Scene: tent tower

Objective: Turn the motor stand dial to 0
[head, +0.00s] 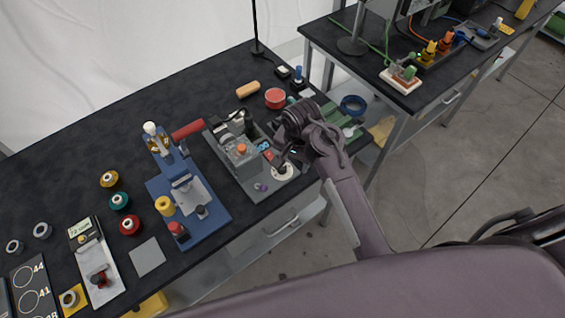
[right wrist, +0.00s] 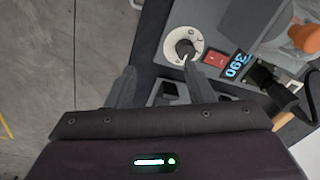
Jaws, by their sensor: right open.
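The motor stand (head: 222,152) is a grey unit on the dark bench, with an orange-topped part and a blue display. Its dial (right wrist: 184,46) is a black knob on a round white scale plate, beside a red switch (right wrist: 215,58) and the lit blue display (right wrist: 237,65). The scale marks are too small to read. In the head view the dial plate (head: 283,172) is partly visible just below my right gripper (head: 289,160). My left gripper is not in view.
A blue press (head: 210,222) with a red handle stands left of the motor stand. Several colored spools are at left. A second bench (head: 345,50) stands at upper right, with open floor in front.

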